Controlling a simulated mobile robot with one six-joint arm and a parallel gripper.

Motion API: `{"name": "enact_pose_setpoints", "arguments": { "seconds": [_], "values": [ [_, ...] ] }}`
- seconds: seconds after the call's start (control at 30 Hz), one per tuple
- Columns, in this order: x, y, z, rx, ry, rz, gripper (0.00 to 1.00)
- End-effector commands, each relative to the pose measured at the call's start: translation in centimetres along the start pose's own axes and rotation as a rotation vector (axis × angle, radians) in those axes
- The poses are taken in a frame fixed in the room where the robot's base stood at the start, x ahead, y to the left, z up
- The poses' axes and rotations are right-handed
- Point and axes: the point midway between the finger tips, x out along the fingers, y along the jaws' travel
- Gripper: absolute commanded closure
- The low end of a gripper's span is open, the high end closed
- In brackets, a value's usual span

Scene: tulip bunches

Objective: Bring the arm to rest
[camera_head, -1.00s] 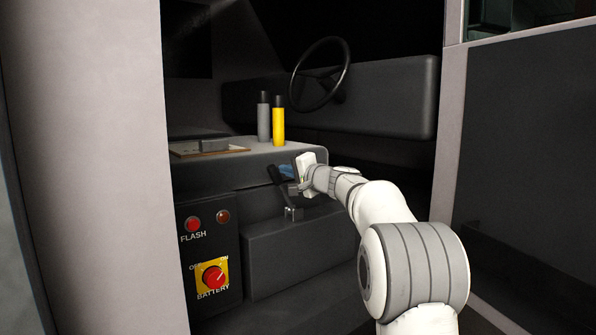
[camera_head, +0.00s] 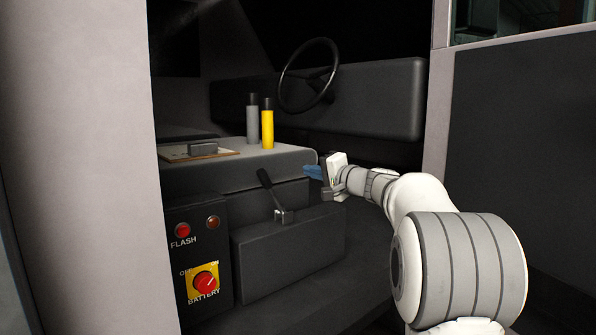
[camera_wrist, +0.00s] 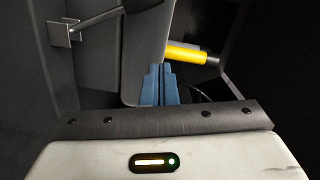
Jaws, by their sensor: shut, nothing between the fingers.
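My gripper (camera_head: 314,172) is at the end of my white arm, right of the cab's dark console (camera_head: 240,175). Its blue fingers are shut together with nothing between them. In the wrist view the gripper (camera_wrist: 158,80) points at the cab interior, with its two fingers side by side. It stands clear of the black lever (camera_head: 268,185), which rises from a low dark box to the left of the fingers.
A yellow cylinder (camera_head: 267,129) and a grey one (camera_head: 252,124) stand on the console, beside a clipboard (camera_head: 195,152). A steering wheel (camera_head: 308,76) is behind. A panel with a red battery switch (camera_head: 205,282) is at lower left. A light door post (camera_head: 437,90) stands right.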

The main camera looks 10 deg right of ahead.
Motion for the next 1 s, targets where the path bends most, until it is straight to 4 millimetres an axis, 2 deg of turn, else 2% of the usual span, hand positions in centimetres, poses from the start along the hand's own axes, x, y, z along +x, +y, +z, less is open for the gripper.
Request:
{"name": "enact_pose_setpoints", "arguments": {
  "seconds": [0.07,0.17,0.27,0.47,0.7,0.9,1.0],
  "values": [
    [-0.5,-0.5,0.4,-0.004,-0.009,0.009,1.0],
    [-0.9,-1.9,2.0,-0.019,-0.049,0.053,1.0],
    [-1.8,-3.7,5.0,-0.051,-0.121,0.138,1.0],
    [-5.6,-6.2,12.2,-0.141,-0.297,0.361,1.0],
    [-12.9,-8.2,19.2,-0.282,-0.487,0.627,1.0],
    [-20.4,-9.7,22.9,-0.429,-0.622,0.841,1.0],
    [-24.3,-10.5,24.1,-0.512,-0.68,0.943,1.0]
  ]
}}
